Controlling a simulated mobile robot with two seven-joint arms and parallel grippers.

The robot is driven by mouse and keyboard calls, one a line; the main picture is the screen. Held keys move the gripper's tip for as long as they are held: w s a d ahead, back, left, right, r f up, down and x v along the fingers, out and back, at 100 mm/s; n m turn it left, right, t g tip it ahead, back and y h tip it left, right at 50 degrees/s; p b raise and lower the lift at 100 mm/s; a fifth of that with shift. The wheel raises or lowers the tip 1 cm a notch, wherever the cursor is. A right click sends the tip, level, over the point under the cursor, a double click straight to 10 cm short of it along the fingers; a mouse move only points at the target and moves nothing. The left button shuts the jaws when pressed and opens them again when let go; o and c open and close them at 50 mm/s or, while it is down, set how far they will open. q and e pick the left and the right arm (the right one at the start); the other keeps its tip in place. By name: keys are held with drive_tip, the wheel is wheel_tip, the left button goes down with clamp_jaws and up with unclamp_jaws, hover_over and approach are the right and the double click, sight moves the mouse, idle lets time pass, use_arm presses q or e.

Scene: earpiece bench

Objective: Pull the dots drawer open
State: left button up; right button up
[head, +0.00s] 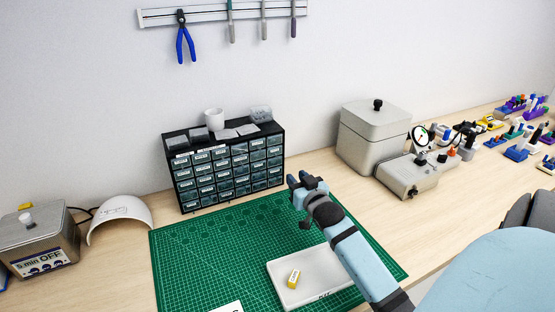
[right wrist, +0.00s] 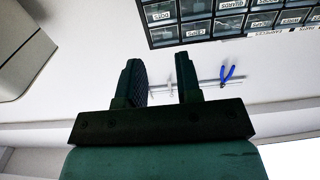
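The black drawer cabinet (head: 229,163) stands at the back of the green mat, against the wall, with rows of small labelled drawers. All its drawers look shut. The labels are too small in the head view for me to tell which drawer is the dots one. Part of the cabinet also shows upside down at the top right of the right wrist view (right wrist: 235,18). My right gripper (head: 305,182) is to the right of the cabinet, above the mat, apart from the drawers. In the right wrist view its two fingers (right wrist: 160,78) stand apart with nothing between them. My left gripper is out of view.
A grey lidded box (head: 372,138) stands right of the cabinet. A white curved shell (head: 122,215) is to its left. The mat before the cabinet is clear.

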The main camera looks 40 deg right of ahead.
sight(278, 157)
drive_tip(key=p+x, duration=0.1)
drive_tip(key=x, duration=1.1)
drive_tip(key=shift+w, duration=0.1)
clamp_jaws()
